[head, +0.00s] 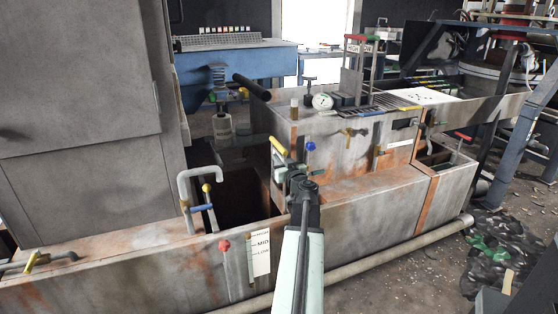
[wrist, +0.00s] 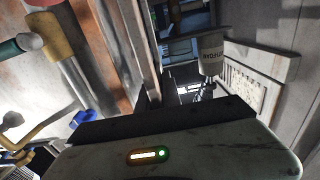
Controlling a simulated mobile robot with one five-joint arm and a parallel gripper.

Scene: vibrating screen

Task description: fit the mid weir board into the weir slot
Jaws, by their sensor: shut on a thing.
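My gripper (head: 298,182) is at the end of my raised arm, right of the dark tank opening (head: 240,195) in the head view. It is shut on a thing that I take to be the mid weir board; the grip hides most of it. A narrow grey edge (wrist: 135,50) runs up from my gripper in the wrist view, but I cannot tell if it is the board. A white scale with "MID" on it (head: 261,250) is on the tank's front wall. I cannot make out the weir slot itself.
A grey bent pipe (head: 186,184) and yellow knobs stand left of the opening. A red knob (head: 224,246) is on the front wall. A yellow bar (head: 279,146) and a blue knob (head: 311,146) are close to my gripper. A rack (head: 355,75) stands on the tank behind.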

